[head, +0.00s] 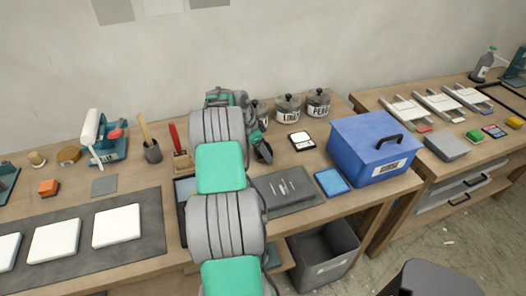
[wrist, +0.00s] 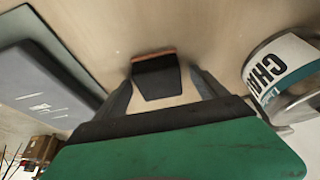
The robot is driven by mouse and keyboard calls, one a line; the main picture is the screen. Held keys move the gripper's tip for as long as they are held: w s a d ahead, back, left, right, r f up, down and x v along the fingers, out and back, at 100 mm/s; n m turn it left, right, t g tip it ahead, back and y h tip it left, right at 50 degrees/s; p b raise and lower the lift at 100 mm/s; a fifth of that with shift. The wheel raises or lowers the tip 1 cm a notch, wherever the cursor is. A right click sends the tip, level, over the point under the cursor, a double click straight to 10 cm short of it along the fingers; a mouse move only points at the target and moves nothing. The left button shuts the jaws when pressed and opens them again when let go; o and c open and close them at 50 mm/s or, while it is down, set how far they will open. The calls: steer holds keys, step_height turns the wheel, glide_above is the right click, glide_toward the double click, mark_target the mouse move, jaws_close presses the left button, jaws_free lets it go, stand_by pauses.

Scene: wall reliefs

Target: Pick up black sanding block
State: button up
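A black block with a reddish-brown edge (wrist: 156,78), which looks like the black sanding block, shows in the wrist view on the wooden bench top. I cannot make it out in the head view, where my arm covers the middle of the bench. My gripper (wrist: 158,82) is open, with one dark finger on each side of the block in the picture. Gaps show between the fingers and the block; I cannot tell how far below the fingertips it lies. In the head view my gripper (head: 263,152) is a partly hidden dark shape over the bench.
A labelled metal canister (wrist: 280,75) stands close on the right in the wrist view, and a dark grey slab (wrist: 42,88) lies left. In the head view, lidded canisters (head: 288,107) stand behind, a white-faced black pad (head: 301,141) and blue box (head: 374,148) to the right.

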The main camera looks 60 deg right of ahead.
mark_target(262, 161)
steer(key=shift+r, duration=0.1)
steer(key=c, duration=1.5)
steer(key=shift+r, duration=0.25)
step_height(262, 161, up, 2)
steer(key=shift+d+r+b, duration=0.1)
steer(key=shift+r+b, duration=0.15)
steer(key=shift+b, duration=0.55)
steer(key=s+a+r+b, duration=0.1)
steer(key=a+r, duration=0.2)
steer(key=a, duration=0.1)
steer(key=s+a+r+b, duration=0.1)
steer(key=s+a+r, duration=0.1)
steer(key=a, duration=0.3)
steer(key=s+a+r+b, duration=0.1)
steer(key=s+a+r, duration=0.1)
steer(key=a+r, duration=0.2)
steer(key=shift+a+r+b, duration=0.2)
steer(key=shift+r+b, duration=0.1)
steer(key=shift+r, duration=0.15)
